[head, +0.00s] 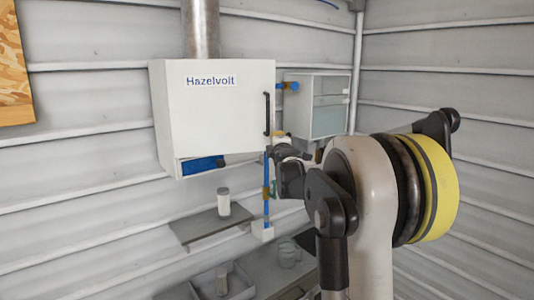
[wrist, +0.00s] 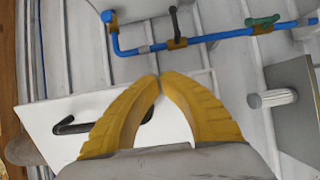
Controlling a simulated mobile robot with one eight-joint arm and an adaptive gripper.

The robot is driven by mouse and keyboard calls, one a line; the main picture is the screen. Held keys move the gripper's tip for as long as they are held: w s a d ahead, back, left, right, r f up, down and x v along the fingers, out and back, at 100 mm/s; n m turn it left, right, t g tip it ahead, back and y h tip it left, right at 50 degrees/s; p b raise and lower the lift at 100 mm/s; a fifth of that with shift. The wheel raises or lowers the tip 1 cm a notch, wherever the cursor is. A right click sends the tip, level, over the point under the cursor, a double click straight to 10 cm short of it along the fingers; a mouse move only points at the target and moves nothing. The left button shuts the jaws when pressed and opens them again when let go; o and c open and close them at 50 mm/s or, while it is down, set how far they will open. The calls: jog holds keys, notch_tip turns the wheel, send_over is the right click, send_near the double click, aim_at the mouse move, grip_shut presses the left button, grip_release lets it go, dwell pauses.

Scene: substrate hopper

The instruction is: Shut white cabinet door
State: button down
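The white cabinet (head: 163,118) labelled Hazelvolt hangs on the wall left of centre in the head view. Its white door (head: 215,115) faces me, with a black vertical handle (head: 267,114) near its right edge. A strip of the inside with something blue shows below the door, so it looks ajar; how far, I cannot tell. In the wrist view the door (wrist: 60,108) and handle (wrist: 88,118) lie left of and behind my yellow fingers. My gripper (wrist: 158,78) has its fingertips together with nothing between them. In the head view my arm's dark end is right of and below the handle.
A blue pipe (head: 266,205) runs down beside the cabinet. A smaller wall cabinet (head: 315,106) hangs to the right. A shelf (head: 205,228) below holds a pale canister (head: 224,202). A bench with a tray (head: 238,291) and a jar (head: 289,254) lies lower.

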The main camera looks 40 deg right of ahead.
jog(key=w+d+n+t+y, duration=0.1)
jog(key=w+n+y, duration=0.1)
jog(key=w, duration=0.4)
jog(key=w+d+n+t+y+p, duration=0.1)
jog(key=w+d+n+y, duration=0.1)
jog(key=w+y, duration=0.2)
jog(key=shift+w+d, duration=0.15)
jog(key=shift+w, duration=1.3)
